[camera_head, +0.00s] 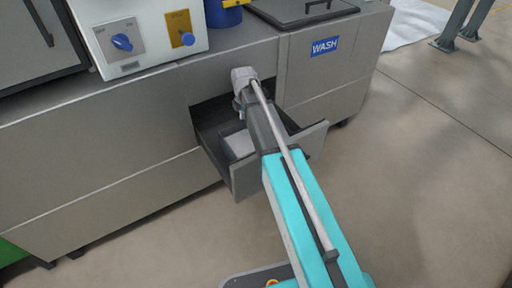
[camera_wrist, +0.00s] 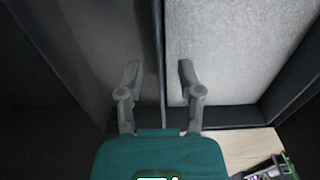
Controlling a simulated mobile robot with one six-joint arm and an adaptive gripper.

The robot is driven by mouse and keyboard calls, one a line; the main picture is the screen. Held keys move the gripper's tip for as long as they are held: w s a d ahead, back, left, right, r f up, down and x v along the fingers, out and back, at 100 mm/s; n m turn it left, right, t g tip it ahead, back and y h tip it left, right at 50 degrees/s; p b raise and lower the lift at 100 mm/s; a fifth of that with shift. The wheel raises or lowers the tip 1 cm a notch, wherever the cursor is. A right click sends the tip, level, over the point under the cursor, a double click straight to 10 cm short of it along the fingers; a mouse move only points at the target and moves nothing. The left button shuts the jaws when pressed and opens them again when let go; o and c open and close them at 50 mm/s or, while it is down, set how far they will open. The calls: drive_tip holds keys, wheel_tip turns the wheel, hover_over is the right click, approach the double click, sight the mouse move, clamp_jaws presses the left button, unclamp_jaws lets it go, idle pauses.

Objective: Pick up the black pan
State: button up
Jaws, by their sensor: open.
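No thing that I can clearly tell as the black pan shows in either view. The fingers are over a dark grey surface on the left and a pale grey surface (camera_wrist: 238,50) on the right, split by a thin dark edge. In the head view my arm reaches to the open drawer (camera_head: 246,181) of the grey counter, and my gripper is hidden there. A pale flat item (camera_head: 240,143) lies in the drawer, partly covered by my arm.
The grey counter (camera_head: 110,135) carries a white control box (camera_head: 140,35) with blue knobs, a blue container (camera_head: 223,14), and a dark lid-like square with a handle (camera_head: 300,10) above the WASH label (camera_head: 325,46). Free floor (camera_head: 430,180) lies right of the drawer.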

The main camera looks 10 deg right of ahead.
drive_tip(key=shift+f+b, duration=0.7)
drive_tip(key=shift+f, duration=0.25)
clamp_jaws()
